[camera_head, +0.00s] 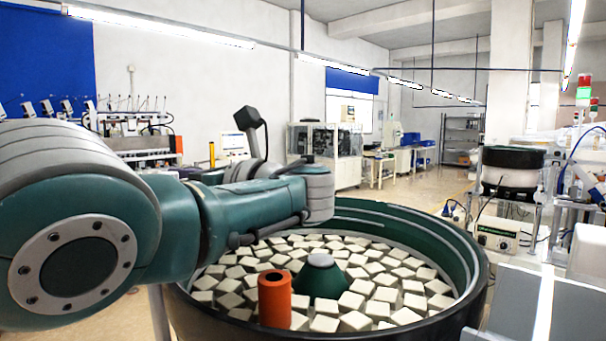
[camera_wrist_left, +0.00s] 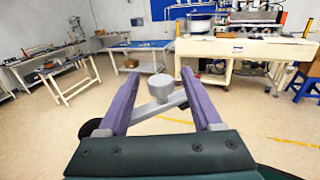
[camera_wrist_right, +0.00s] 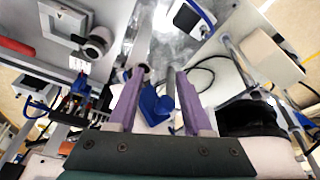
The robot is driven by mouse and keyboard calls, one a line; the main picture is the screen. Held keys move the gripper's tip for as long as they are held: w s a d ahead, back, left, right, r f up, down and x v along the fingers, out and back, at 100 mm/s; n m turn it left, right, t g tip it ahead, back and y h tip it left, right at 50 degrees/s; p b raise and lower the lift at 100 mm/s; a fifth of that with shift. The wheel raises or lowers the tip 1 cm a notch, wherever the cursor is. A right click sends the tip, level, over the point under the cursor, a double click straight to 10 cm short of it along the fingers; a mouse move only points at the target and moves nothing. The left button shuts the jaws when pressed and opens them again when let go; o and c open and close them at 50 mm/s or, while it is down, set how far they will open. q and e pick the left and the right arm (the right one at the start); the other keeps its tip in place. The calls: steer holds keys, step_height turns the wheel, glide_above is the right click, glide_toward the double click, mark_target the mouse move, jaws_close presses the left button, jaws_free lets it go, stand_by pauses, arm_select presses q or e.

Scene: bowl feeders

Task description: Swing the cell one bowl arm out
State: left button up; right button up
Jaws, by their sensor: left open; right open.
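In the left wrist view, a grey bar (camera_wrist_left: 150,110) with a round grey knob (camera_wrist_left: 160,85) shows between the purple fingers of my left gripper (camera_wrist_left: 157,75). The fingers are apart; I cannot tell if either touches the bar. This may be the bowl arm. In the head view, my left arm reaches across the green bowl (camera_head: 440,235), and its fingers are hidden. My right gripper (camera_wrist_right: 157,82) is open in the right wrist view, with a blue part (camera_wrist_right: 155,105) showing between its fingers. I see no grip on that part.
White blocks (camera_head: 385,293) fill the bowl around a green cone (camera_head: 322,280); a red-orange cylinder (camera_head: 274,299) stands at its front. Another bowl feeder (camera_head: 510,172) and a control box (camera_head: 497,236) are at right. Tables (camera_wrist_left: 65,75) and open floor show in the left wrist view.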

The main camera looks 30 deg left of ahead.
arm_select(q)
steer(key=w+d+b, duration=0.1)
steer(key=d+b, duration=0.5)
steer(key=d, duration=0.4)
